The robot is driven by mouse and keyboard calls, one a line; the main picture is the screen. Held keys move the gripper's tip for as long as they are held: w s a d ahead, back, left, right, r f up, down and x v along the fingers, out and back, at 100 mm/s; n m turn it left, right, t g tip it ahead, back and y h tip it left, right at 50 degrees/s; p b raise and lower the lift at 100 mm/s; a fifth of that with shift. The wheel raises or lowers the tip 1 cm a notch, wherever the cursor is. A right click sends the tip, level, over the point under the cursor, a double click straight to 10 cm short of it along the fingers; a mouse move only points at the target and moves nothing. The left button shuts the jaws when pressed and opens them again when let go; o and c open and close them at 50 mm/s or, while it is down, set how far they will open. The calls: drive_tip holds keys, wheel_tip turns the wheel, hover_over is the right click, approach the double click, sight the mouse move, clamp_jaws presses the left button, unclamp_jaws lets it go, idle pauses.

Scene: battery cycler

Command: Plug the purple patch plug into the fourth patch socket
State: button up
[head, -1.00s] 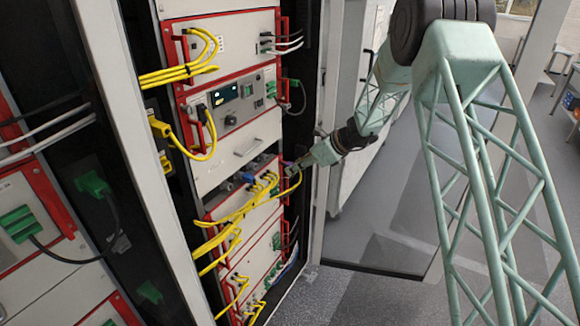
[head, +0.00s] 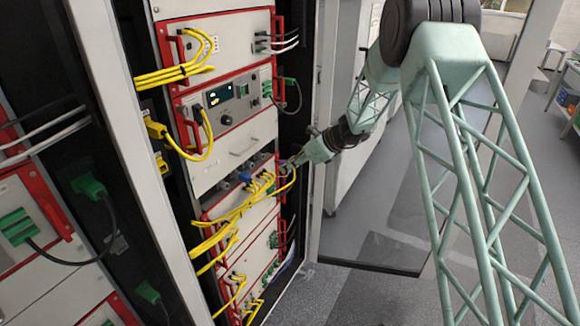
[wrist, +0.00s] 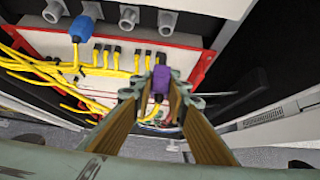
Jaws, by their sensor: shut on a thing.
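The purple patch plug (wrist: 161,80) is between the fingertips of my gripper (wrist: 160,92) in the wrist view, with a yellow cable below it. The gripper is shut on it. Grey round sockets (wrist: 129,17) stick out in a row at the top of the wrist view. The rightmost one that shows (wrist: 166,22) lies above the plug in the picture, apart from it. In the head view my gripper (head: 287,166) is at the right side of the rack, by the socket row. The plug is too small there to make out well.
A blue plug (wrist: 80,28) and several yellow cables (wrist: 97,72) crowd the panel left of my gripper. A red handle (wrist: 204,66) stands to the right. In the head view, the rack's right door frame (head: 318,120) is close to my arm.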

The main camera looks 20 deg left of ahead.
sight(278, 162)
drive_tip(key=shift+w+a+p, duration=0.2)
drive_tip(key=shift+a+p, duration=0.1)
drive_tip(key=shift+a, duration=0.45)
drive_tip(key=shift+w+a+p, duration=0.2)
drive_tip(key=shift+a+p, duration=0.05)
drive_tip(key=shift+a, duration=0.45)
drive_tip(key=shift+w+a+p, duration=0.2)
drive_tip(key=shift+a+p, duration=0.1)
drive_tip(key=shift+a, duration=0.45)
drive_tip(key=shift+b, duration=0.45)
idle(0.9)
drive_tip(key=shift+w+a, duration=0.15)
drive_tip(key=shift+a, duration=0.35)
drive_tip(key=shift+w+a, duration=0.15)
drive_tip(key=shift+a, duration=0.35)
idle(3.5)
